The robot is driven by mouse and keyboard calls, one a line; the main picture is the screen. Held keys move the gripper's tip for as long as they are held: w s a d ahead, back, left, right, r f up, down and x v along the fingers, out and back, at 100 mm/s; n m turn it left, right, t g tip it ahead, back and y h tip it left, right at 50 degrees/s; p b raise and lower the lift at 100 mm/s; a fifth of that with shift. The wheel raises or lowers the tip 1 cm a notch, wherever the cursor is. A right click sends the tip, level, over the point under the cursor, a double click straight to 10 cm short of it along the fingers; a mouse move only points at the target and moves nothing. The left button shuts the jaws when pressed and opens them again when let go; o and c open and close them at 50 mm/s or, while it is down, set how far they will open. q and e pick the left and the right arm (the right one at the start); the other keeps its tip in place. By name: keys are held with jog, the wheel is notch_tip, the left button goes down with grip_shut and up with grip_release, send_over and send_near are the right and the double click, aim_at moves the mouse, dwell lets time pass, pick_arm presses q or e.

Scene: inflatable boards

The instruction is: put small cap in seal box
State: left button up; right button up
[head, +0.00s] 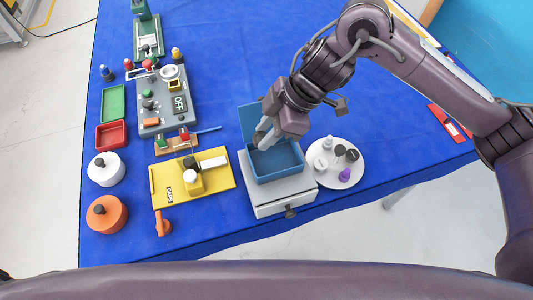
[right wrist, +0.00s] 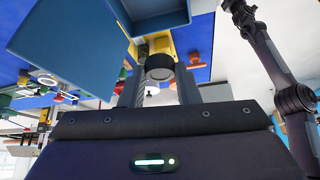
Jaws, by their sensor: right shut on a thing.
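The seal box is a blue open box (head: 292,160) with its lid raised at the back; it stands on a white drawer unit (head: 284,199). It also shows as a large blue shape at the upper left of the right wrist view (right wrist: 65,45). My right gripper (head: 264,136) is over the box opening, pointing down into it. In the right wrist view its fingers (right wrist: 160,82) are shut on a small dark round cap (right wrist: 159,66). The fingertips partly hide the inside of the box in the head view. My left gripper is not in view.
A yellow board (head: 215,183) lies to the left, with white (head: 107,172) and orange (head: 107,217) round pots beyond.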

send_over(259, 165)
jog(key=d, duration=0.2)
jog(key=f, duration=0.4)
jog(key=shift+w+f+p, duration=0.2)
jog(key=shift+w+p, duration=0.05)
jog(key=shift+p, duration=0.1)
jog(key=shift+f, duration=0.9)
jog(key=shift+s+f, duration=0.1)
jog(key=shift+f, duration=0.15)
notch_tip(259, 165, down, 4)
jog(key=shift+r+p, duration=0.2)
jog(key=shift+p, duration=0.4)
jog(key=shift+f, duration=0.25)
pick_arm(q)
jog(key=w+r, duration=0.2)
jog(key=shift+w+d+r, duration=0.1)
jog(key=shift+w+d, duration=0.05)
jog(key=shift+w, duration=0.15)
